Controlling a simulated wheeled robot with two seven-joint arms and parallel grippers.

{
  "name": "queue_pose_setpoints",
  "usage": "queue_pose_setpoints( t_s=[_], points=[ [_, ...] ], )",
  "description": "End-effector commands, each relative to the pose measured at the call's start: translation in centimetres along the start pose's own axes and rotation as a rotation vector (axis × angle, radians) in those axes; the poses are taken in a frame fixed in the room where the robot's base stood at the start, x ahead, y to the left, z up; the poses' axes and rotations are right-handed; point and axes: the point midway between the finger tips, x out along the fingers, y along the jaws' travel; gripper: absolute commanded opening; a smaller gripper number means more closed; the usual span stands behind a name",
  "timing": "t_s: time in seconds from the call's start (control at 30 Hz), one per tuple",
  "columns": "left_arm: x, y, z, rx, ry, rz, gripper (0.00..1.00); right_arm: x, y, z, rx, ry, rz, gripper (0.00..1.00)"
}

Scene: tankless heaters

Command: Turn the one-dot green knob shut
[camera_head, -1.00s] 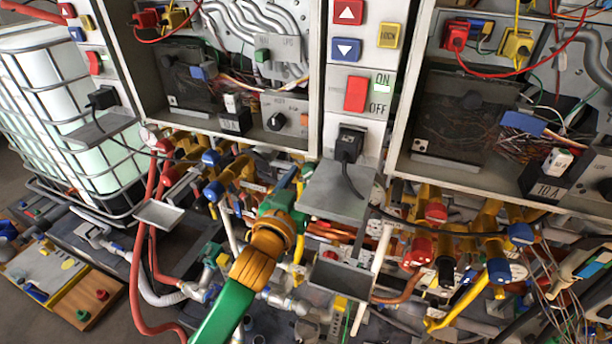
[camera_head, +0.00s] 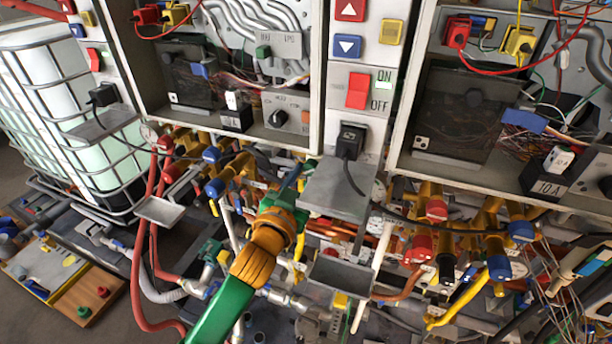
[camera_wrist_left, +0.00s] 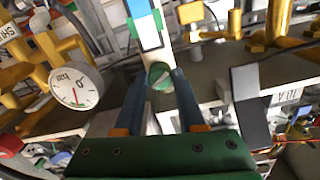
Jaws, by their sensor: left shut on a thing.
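A round green knob (camera_wrist_left: 160,75) with a pale band across it sits between the fingertips of my left gripper (camera_wrist_left: 161,84) in the left wrist view. The blue fingers lie on both sides of it, and the gripper is shut on it. I cannot make out a dot on the knob. In the head view my left gripper (camera_head: 291,178) reaches up among the pipes below the middle panel, and its own arm and palm hide the knob. My right gripper is not in view.
A round gauge (camera_wrist_left: 75,87) is left of the fingers in the wrist view. A grey metal shelf (camera_head: 338,190) stands just right of my left gripper in the head view. Yellow valves with red and blue caps (camera_head: 437,210) crowd the right. Pipes and cables leave little free room.

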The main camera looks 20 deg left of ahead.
Motion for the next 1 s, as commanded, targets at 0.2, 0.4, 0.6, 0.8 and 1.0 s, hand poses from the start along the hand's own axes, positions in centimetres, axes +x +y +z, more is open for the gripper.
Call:
queue_pose_setpoints(
  t_s=[0.2, 0.4, 0.6, 0.8, 1.0],
  points=[
    [0.01, -0.06, -0.02, 0.179, 0.001, 0.0, 0.0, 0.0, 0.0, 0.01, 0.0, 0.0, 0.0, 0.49],
    [0.0, -0.12, 0.0, 0.327, 0.0, -0.001, 0.0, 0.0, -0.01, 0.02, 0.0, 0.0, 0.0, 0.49],
    [0.0, -0.1, 0.01, 0.437, -0.001, 0.0, 0.0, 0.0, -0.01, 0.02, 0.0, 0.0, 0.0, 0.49],
    [0.0, -0.15, -0.01, 0.502, -0.001, -0.001, 0.0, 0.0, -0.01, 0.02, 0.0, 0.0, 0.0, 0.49],
    [0.0, -0.15, -0.03, 0.527, 0.0, -0.001, 0.0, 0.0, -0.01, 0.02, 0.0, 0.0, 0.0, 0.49]
  ],
)
